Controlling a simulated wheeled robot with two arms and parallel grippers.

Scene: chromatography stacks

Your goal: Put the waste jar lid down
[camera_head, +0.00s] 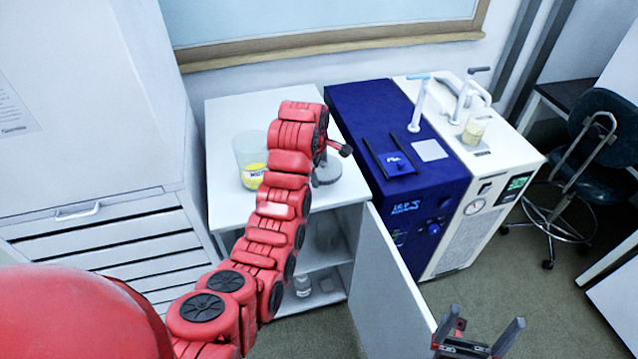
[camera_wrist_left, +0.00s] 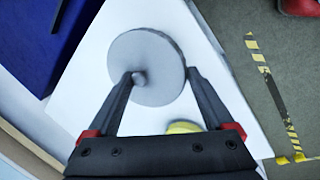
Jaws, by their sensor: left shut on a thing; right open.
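The waste jar lid is a round grey disc with a small knob. It shows in the left wrist view (camera_wrist_left: 158,88) between my left gripper's fingers (camera_wrist_left: 161,75), and partly behind the arm in the head view (camera_head: 327,174). My left gripper (camera_head: 336,150) is shut on the lid, one finger by the knob and the other at the rim. The lid is over the white cabinet top (camera_head: 225,120); I cannot tell whether it touches. My right gripper (camera_head: 480,340) is open and empty at the lower right.
A blue instrument (camera_head: 350,110) and a white pump unit (camera_head: 490,160) stand just right of the cabinet. The cabinet door (camera_head: 385,280) is open towards me. Small bottles (camera_head: 303,286) stand on the shelves inside. The cabinet top's back part is clear.

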